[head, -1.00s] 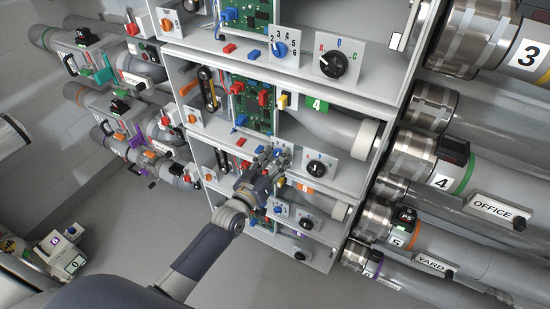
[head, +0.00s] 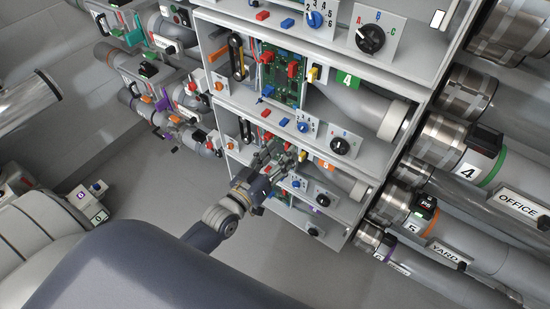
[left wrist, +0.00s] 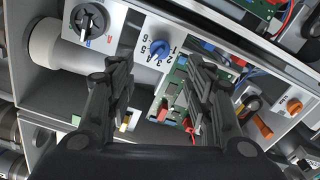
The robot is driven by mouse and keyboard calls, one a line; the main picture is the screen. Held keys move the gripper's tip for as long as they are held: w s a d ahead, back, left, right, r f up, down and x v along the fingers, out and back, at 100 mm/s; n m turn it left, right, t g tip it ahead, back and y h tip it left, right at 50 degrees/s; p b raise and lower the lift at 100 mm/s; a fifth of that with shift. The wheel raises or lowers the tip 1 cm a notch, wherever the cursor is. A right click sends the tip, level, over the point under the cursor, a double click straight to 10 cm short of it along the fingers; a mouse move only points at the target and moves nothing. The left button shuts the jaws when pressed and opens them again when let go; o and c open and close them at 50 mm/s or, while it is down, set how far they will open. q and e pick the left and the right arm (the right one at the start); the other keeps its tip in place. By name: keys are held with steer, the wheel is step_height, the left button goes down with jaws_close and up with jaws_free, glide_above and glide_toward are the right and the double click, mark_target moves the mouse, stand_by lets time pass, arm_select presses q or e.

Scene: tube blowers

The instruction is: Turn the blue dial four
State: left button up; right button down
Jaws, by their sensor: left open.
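Several blue dials sit on white panels along the shelf fronts of a grey rack. In the head view one blue dial (head: 303,127), ringed by digits, is below the green 4 label (head: 348,80); others are above (head: 315,19) and below (head: 296,183). Which dial counts as four is not certain. My left gripper (head: 276,156) is at the rack front, below and left of the middle dial. In the left wrist view the gripper (left wrist: 158,72) is open, and a blue dial (left wrist: 158,48) shows beyond the gap between the fingers, not gripped. My right gripper is not in view.
A black dial (head: 340,146) sits right of the middle blue dial. Green circuit boards (head: 286,80), small coloured blocks and wires fill the bays. Large grey pipes (head: 480,165) stand at the right, and more pipework (head: 150,85) at the left. The floor (head: 315,265) below the rack is clear.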

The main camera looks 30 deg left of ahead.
arm_select(q)
steer(key=shift+s+a, duration=0.15)
steer(key=shift+s, duration=0.8)
